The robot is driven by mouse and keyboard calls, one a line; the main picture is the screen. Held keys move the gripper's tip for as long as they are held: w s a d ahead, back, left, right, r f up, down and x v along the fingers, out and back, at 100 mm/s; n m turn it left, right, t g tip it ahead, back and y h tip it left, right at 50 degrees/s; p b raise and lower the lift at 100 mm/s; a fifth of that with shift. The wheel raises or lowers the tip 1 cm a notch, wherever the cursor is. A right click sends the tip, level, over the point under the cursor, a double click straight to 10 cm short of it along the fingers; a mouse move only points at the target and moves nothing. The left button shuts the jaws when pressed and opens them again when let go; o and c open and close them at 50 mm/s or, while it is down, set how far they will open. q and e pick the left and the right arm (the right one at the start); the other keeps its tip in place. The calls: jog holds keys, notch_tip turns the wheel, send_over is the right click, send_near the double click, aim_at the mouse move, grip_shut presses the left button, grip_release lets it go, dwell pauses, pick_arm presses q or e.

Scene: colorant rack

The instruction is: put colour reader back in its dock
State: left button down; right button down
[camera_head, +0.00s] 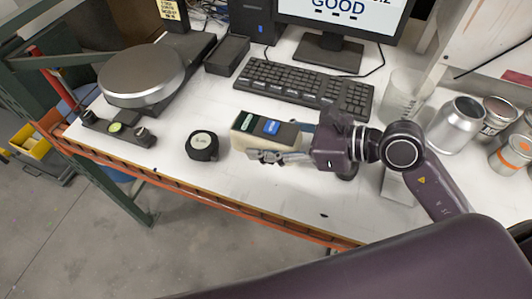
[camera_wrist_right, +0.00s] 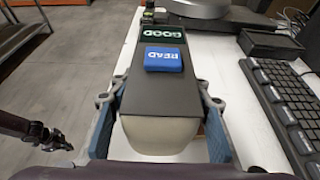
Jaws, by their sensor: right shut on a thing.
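The colour reader (camera_head: 264,131) is a beige and dark handheld block with a green screen and a blue READ button. My right gripper (camera_head: 278,151) is shut on it and holds it over the white bench, in front of the keyboard. In the right wrist view the reader (camera_wrist_right: 160,88) sits between the two blue-padded fingers, its screen end pointing away. A black open tray (camera_head: 228,55) left of the keyboard looks like the dock; it appears empty and also shows in the right wrist view (camera_wrist_right: 271,44). A dark gripper, apparently my left (camera_wrist_right: 50,136), hangs off the bench; its jaw state is unclear.
A black tape-measure-like object (camera_head: 202,146) lies just left of the reader. A round grey plate device (camera_head: 142,75) and a small level-like bar (camera_head: 117,128) stand at left. The keyboard (camera_head: 305,88) and monitor are behind. Cans (camera_head: 455,125) and a clear beaker (camera_head: 403,95) stand at right.

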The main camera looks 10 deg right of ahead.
jog(key=shift+f, duration=2.7)
jog(key=shift+f, duration=0.1)
jog(key=shift+f, duration=0.15)
jog(key=c, duration=1.1)
grip_release()
jog(key=shift+o, duration=0.3)
